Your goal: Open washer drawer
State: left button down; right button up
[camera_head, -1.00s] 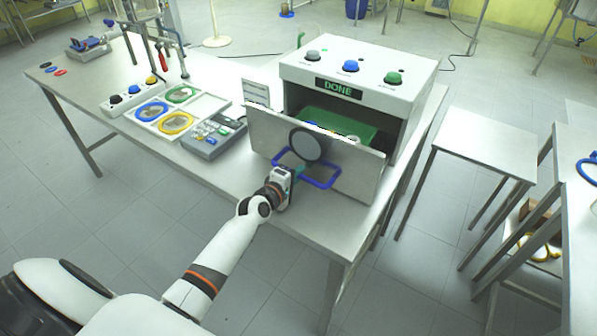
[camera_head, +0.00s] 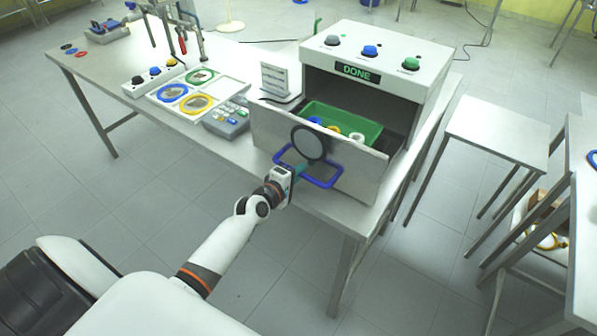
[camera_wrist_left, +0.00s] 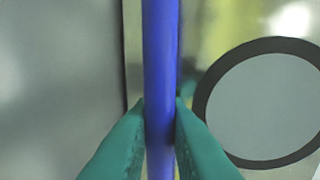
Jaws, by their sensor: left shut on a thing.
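The washer (camera_head: 375,79) is a white box with a "DONE" display, standing on the steel table. Its drawer front (camera_head: 358,174) is out from the box, with a round dark-rimmed window and a blue handle (camera_head: 322,184). Inside the drawer a green tray (camera_head: 370,128) holds a blue, a yellow and a white item. My left gripper (camera_head: 297,172) is at the left part of the handle. In the left wrist view its green fingertips (camera_wrist_left: 160,135) are shut on the blue handle bar (camera_wrist_left: 160,70). My right gripper is in neither view.
On the table, left of the washer, are a grey keypad device (camera_head: 227,118), a white panel with coloured rings (camera_head: 190,92) and a row of buttons (camera_head: 150,78). A small sign (camera_head: 275,80) stands beside the washer. A side table (camera_head: 500,130) is at the right.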

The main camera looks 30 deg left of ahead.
pick_arm(q)
jog(key=c, duration=1.4)
grip_release()
jog(key=shift+c, duration=0.2)
jog(key=v, duration=1.2)
jog(key=shift+b, duration=0.3)
jog(key=shift+f, duration=0.15)
jog(key=s+d+f+m+g, duration=0.1)
jog(key=s+f+m+g, duration=0.3)
jog(key=f, duration=0.6)
jog(key=s+d+f+m+g, duration=0.15)
jog(key=s+f, duration=0.35)
jog(key=f, duration=0.6)
jog(key=s+d+f+m+g, duration=0.1)
jog(key=s+f+m+g, duration=0.3)
jog(key=f, duration=0.6)
jog(key=s+d+f+m+g, duration=0.1)
jog(key=s+d+f+m, duration=0.1)
jog(key=s, duration=0.6)
jog(key=s+d+f+m+g, duration=0.1)
jog(key=s+f+m+g, duration=0.1)
jog(key=s+f+m, duration=0.3)
jog(key=s+d+f+m+g+y, duration=0.1)
jog(key=s+d+f+m+g, duration=0.1)
jog(key=s+f, duration=0.5)
jog(key=s+m, duration=0.1)
jog(key=s, duration=0.4)
jog(key=shift+s+d, duration=0.35)
jog(key=shift+s, duration=0.05)
